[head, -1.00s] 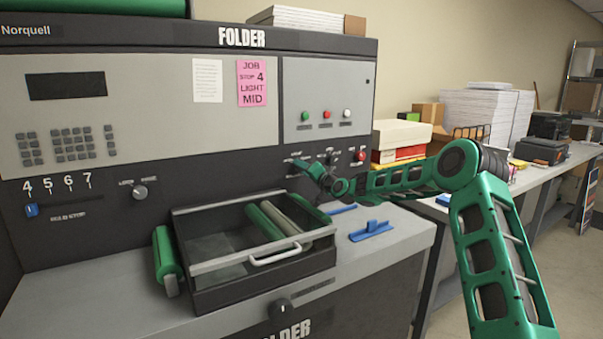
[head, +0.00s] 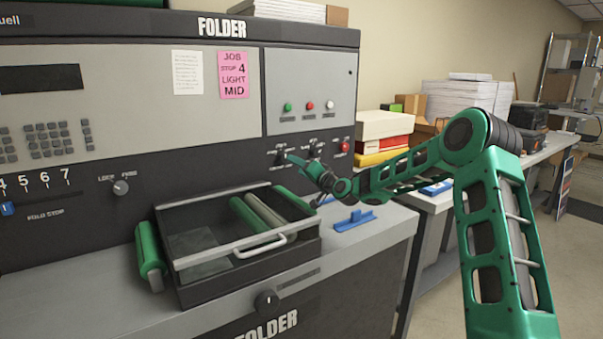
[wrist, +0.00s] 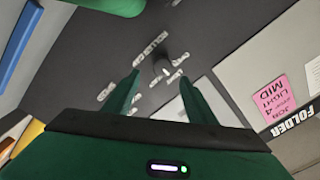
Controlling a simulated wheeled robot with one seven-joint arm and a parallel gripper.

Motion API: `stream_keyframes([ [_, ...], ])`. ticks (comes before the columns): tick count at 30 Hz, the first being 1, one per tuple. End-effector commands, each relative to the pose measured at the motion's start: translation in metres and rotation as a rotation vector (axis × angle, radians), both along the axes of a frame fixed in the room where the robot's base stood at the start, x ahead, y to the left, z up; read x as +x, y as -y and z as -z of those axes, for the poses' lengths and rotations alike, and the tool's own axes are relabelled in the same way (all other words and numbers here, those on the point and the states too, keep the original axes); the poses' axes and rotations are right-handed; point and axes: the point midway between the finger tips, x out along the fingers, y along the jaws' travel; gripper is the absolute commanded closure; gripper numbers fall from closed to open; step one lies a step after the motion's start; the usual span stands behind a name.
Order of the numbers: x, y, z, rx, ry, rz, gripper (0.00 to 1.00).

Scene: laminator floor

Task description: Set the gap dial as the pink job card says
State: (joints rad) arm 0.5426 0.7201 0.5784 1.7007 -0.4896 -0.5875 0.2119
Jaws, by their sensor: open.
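The pink job card (head: 233,75) is on the folder's upper panel and reads JOB, STOP 4, LIGHT, MID. It also shows upside down in the wrist view (wrist: 274,107). In the wrist view a dark knob (wrist: 161,64) ringed by white labels lies just beyond and between my fingertips. My gripper (head: 293,160) is open and empty, close to the panel near the left dial.
A tray with a metal handle (head: 262,246) and green rollers stands below on the grey ledge. A blue tool (head: 354,220) lies right of it. A red button (head: 346,146) is right of the dials. Another knob (head: 120,187) and a blue slider (head: 7,208) are left.

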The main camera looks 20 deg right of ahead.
Motion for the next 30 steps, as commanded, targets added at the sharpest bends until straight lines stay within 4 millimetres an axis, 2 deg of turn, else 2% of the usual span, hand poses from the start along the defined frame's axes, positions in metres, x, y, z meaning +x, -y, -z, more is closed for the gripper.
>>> stream_keyframes([
  [3, -0.015, 0.006, 0.000, 0.000, 0.000, 0.001, 0.49],
  [7, -0.024, 0.009, 0.001, 0.001, 0.000, 0.000, 0.49],
  [22, -0.032, 0.006, 0.004, -0.032, -0.019, -0.009, 0.49],
  [26, -0.051, -0.001, 0.015, -0.136, -0.089, -0.038, 0.49],
  [30, -0.087, 0.002, 0.036, -0.300, -0.217, -0.068, 0.49],
])
